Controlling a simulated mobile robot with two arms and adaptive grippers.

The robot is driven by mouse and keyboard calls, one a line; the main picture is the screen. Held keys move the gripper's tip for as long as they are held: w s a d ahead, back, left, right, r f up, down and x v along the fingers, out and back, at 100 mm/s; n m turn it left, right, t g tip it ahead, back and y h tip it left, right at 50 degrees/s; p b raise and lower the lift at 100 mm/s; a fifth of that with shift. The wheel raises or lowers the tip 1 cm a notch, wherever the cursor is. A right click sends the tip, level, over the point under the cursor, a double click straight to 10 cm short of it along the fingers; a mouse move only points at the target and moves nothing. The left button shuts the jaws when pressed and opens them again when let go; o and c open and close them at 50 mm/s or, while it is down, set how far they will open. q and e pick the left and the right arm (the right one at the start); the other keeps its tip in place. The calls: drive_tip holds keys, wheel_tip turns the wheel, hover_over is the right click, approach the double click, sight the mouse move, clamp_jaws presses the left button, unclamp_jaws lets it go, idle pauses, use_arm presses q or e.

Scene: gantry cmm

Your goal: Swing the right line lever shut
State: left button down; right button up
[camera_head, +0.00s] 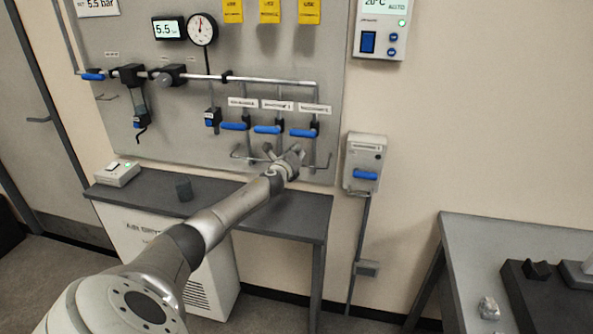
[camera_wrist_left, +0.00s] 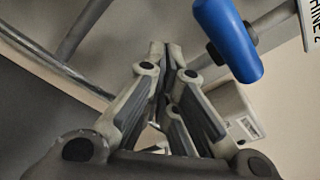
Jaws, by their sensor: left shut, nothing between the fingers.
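Three blue line levers hang side by side under the pipe on the grey wall panel. The right line lever (camera_head: 303,133) lies roughly level, across its vertical drop pipe. In the left wrist view, a blue lever handle (camera_wrist_left: 228,38) shows large at the upper right, beside a label ending in "HINE 2". My left gripper (camera_head: 294,153) is just below the right line lever, apart from it. In the wrist view its fingers (camera_wrist_left: 165,52) are closed together with nothing between them, to the left of the blue handle. My right gripper is not in view.
The middle lever (camera_head: 267,129) and left lever (camera_head: 234,126) are close by on the left. A wall box with a blue handle (camera_head: 365,174) is to the right. Bare wall lies further right.

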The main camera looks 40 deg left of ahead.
use_arm(q)
drive_tip(key=f+v, duration=0.1)
drive_tip(key=v, duration=0.8)
drive_tip(key=shift+d+b, duration=0.35)
drive_tip(key=shift+d, duration=0.15)
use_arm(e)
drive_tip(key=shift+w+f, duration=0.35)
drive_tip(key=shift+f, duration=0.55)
use_arm(q)
drive_tip(key=shift+f, duration=0.15)
